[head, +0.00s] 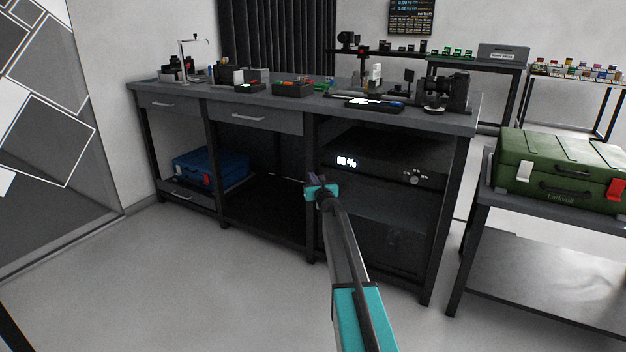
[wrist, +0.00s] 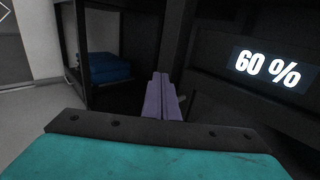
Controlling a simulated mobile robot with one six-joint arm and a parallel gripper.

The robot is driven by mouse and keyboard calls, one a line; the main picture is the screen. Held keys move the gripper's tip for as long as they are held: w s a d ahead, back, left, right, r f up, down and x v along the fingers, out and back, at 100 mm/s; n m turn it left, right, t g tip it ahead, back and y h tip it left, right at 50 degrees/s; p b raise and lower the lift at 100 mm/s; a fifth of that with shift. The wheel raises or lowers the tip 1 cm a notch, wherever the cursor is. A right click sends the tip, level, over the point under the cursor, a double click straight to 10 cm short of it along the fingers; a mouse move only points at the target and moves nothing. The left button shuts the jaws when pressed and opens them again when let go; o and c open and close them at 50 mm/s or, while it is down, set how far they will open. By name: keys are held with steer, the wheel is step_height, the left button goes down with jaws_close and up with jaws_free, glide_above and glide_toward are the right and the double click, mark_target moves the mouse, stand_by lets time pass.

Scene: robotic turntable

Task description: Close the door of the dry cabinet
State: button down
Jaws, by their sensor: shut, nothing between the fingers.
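The dry cabinet (head: 388,160) is a dark box under the right part of the workbench, with a lit percent display and a knob on its upper front. The wrist view shows its display, reading 60 %, on the dark front (wrist: 215,60) at right. Dark, partly see-through panels lie below the display; I cannot tell the door's edges or how far it stands open. My gripper (head: 313,178) is in front of the cabinet's left side, near a bench leg. Its purple fingers (wrist: 162,92) are shut and empty. My arm hides part of the cabinet's lower front.
The workbench (head: 300,105) carries several small devices. A blue case (head: 210,166) sits on its left shelf, also visible in the wrist view (wrist: 108,68). A green case (head: 560,170) rests on a side table (head: 545,265) at right. The floor (head: 200,270) in front is clear.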

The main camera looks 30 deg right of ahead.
steer(key=s+a+b, duration=0.2)
steer(key=s+a, duration=0.5)
steer(key=a, duration=0.4)
steer(key=shift+s+a+b, duration=0.15)
steer(key=shift+s+b, duration=0.1)
steer(key=shift+b, duration=0.1)
stand_by(0.5)
